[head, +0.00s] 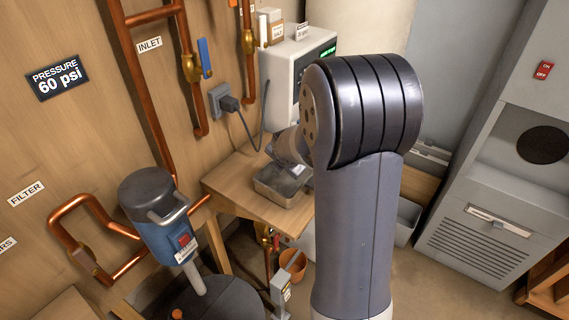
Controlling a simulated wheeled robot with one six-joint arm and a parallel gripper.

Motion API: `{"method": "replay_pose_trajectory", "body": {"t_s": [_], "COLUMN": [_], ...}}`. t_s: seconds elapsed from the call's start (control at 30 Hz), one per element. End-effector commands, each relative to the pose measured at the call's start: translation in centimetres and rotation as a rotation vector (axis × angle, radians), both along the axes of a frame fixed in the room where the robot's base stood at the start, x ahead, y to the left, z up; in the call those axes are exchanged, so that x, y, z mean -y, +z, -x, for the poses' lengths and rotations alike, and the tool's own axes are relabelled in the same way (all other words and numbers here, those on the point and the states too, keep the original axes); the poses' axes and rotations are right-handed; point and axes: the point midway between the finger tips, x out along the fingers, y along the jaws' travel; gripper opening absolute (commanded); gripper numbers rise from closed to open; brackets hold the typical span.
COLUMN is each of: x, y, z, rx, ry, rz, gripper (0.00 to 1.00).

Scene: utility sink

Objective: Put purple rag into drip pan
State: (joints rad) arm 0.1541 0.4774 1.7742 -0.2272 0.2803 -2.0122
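A grey metal pan (269,191), which looks like the drip pan, sits on a small wooden table below the wall unit. My arm fills the middle of the head view and hides part of the pan's right side. My gripper (284,166) shows small and partly hidden at the left of the arm, over the pan. Its fingers are too small to tell open from shut, and I cannot tell whether it holds anything. I cannot make out a purple rag in this view.
The wooden table (232,183) has bare wood left of the pan. A blue-grey pump (165,225) stands at the front left near copper pipes (140,90). An orange pot (293,264) is below the table. A grey cabinet (490,230) stands on the right.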

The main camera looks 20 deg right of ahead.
Motion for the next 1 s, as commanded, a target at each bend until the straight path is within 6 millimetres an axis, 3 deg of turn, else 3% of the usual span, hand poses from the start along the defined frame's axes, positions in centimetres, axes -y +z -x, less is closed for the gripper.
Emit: {"method": "replay_pose_trajectory", "body": {"t_s": [0.03,0.07,0.37,1.0], "x": [0.00,0.00,0.00,0.00], "y": [0.05,0.03,0.03,0.41], "z": [-0.01,0.01,-0.01,-0.01], "rx": [0.000,0.000,0.000,0.000], "ry": [0.000,0.000,0.000,0.000], "rz": [0.000,0.000,0.000,0.000], "gripper": [0.00,0.22,0.47,0.47]}}
